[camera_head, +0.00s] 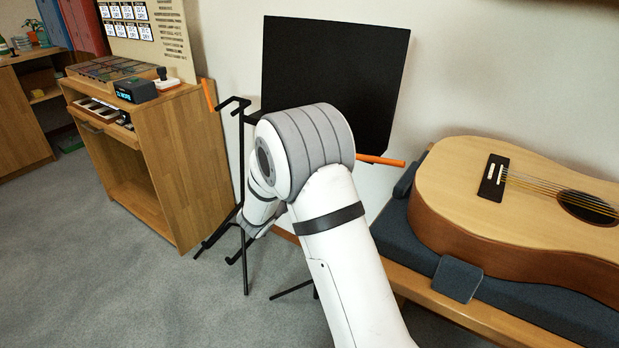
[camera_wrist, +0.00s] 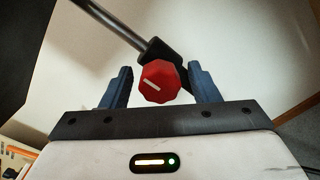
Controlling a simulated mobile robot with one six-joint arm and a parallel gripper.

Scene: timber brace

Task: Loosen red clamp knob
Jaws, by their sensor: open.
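The red clamp knob (camera_wrist: 160,82) shows in the wrist view, faceted, with a white line slanting across its face. It sits on a dark clamp at the lower end of a grey metal tube (camera_wrist: 122,20). My gripper (camera_wrist: 160,80) is open, with one blue-grey finger on each side of the knob. Small gaps show between the knob and both fingers in this view; how deep the fingers reach along it is hard to tell. In the head view my arm hides the knob and the gripper. A black stand (camera_head: 243,150) with a large black panel (camera_head: 335,75) stands behind my arm.
A guitar (camera_head: 500,200) lies on a blue-cushioned bench (camera_head: 455,320) at right. A wooden cabinet (camera_head: 185,165) with small devices on top stands at left. Orange bars (camera_head: 380,160) stick out by the stand. Grey floor (camera_head: 130,285) is clear at front left.

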